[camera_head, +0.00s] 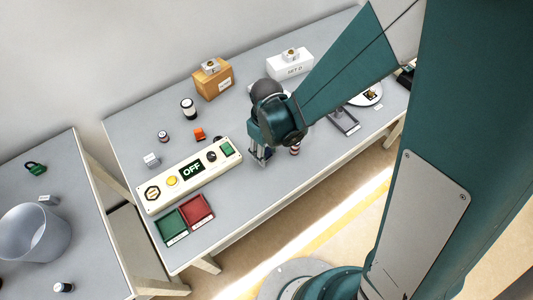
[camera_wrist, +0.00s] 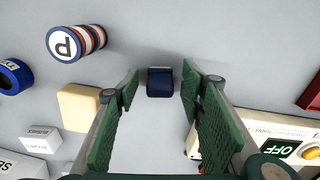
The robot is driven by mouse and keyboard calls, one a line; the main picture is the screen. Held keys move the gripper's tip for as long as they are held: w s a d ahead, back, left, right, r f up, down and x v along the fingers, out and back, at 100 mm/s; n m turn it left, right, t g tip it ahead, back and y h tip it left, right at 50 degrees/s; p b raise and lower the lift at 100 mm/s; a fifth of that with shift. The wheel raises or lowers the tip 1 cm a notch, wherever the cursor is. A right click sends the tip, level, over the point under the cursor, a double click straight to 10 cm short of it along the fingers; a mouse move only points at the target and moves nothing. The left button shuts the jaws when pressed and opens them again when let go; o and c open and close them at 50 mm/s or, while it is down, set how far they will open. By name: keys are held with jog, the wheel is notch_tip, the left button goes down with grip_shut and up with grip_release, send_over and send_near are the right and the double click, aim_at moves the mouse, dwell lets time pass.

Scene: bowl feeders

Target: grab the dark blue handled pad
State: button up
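The dark blue handled pad (camera_wrist: 160,82) is a small dark blue block on the grey table in the wrist view. It lies ahead of my gripper (camera_wrist: 158,88), between the lines of the two green-padded fingers. The fingers are apart with nothing held, and a gap shows on each side of the pad. In the head view my gripper (camera_head: 260,157) points down at the table, just right of the control panel. The pad is mostly hidden there by the gripper and wrist.
The cream control panel (camera_head: 187,178) with an OFF display stands close by. A striped cylinder marked P (camera_wrist: 77,43), a tan block (camera_wrist: 79,108) and a blue ring (camera_wrist: 13,76) lie left in the wrist view. Red (camera_head: 197,211) and green trays sit at the table's front.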

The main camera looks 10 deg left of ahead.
jog(key=shift+c, duration=0.2)
jog(key=c, duration=0.9)
jog(key=shift+r, duration=0.15)
jog(key=shift+c, duration=0.2)
jog(key=shift+r+p, duration=0.9)
jog(key=shift+r, duration=3.95)
